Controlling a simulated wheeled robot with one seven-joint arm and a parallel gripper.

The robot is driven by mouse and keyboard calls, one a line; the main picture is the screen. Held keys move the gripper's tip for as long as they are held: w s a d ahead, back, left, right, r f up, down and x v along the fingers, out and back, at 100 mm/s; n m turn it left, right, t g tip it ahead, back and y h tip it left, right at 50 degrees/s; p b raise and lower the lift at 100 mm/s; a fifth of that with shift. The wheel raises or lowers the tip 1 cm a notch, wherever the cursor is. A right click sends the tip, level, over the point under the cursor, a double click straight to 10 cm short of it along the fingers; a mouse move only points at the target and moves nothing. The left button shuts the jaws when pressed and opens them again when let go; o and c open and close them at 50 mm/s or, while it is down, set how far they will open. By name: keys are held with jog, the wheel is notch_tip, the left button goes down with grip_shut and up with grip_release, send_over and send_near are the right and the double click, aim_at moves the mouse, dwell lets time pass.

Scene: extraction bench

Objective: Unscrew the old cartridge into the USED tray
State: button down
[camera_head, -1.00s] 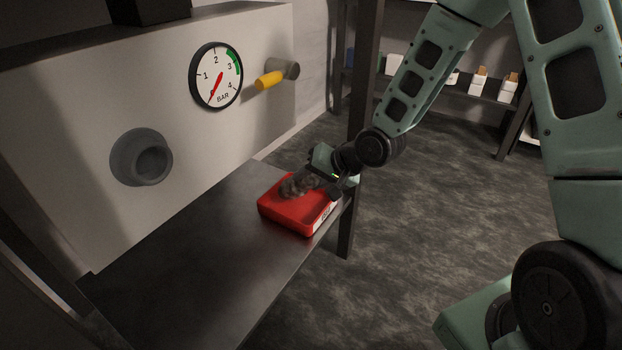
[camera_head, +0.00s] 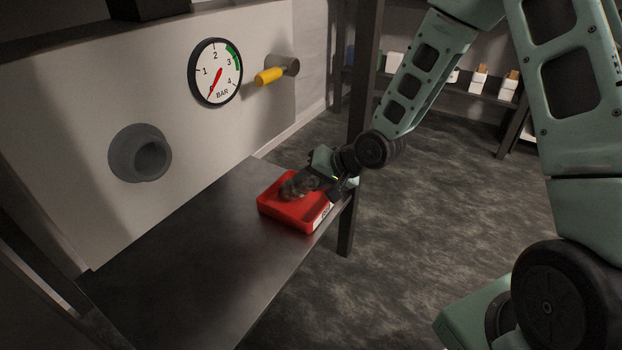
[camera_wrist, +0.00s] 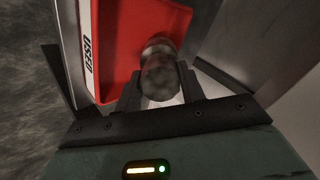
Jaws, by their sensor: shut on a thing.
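A red tray (camera_head: 284,211) sits on the bench near its right end. In the wrist view, the red tray (camera_wrist: 122,28) has a white label reading USED. My gripper (camera_head: 314,181) is at the tray, and in the wrist view my gripper (camera_wrist: 159,88) is shut on a dark, mottled, rounded cartridge (camera_wrist: 159,68). The cartridge (camera_head: 291,189) is over or in the tray; I cannot tell whether it touches the tray floor. The grey round socket (camera_head: 150,158) on the pale wall panel is open, with nothing sticking out of it.
A pressure gauge (camera_head: 215,73) has its red needle near zero. A yellow-handled valve (camera_head: 270,77) sticks out beside it. The dark bench top (camera_head: 185,245) left of the tray is bare. A dark post (camera_head: 362,75) stands behind the arm. Shelves with small boxes (camera_head: 478,80) are at the back.

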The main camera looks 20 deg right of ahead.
jog(key=c, duration=0.8)
grip_release()
jog(key=shift+o, duration=0.2)
jog(key=p+v, duration=1.7)
jog(key=p, duration=0.2)
jog(key=shift+r+p, duration=0.15)
jog(key=shift+p, duration=0.2)
jog(key=shift+s, duration=0.15)
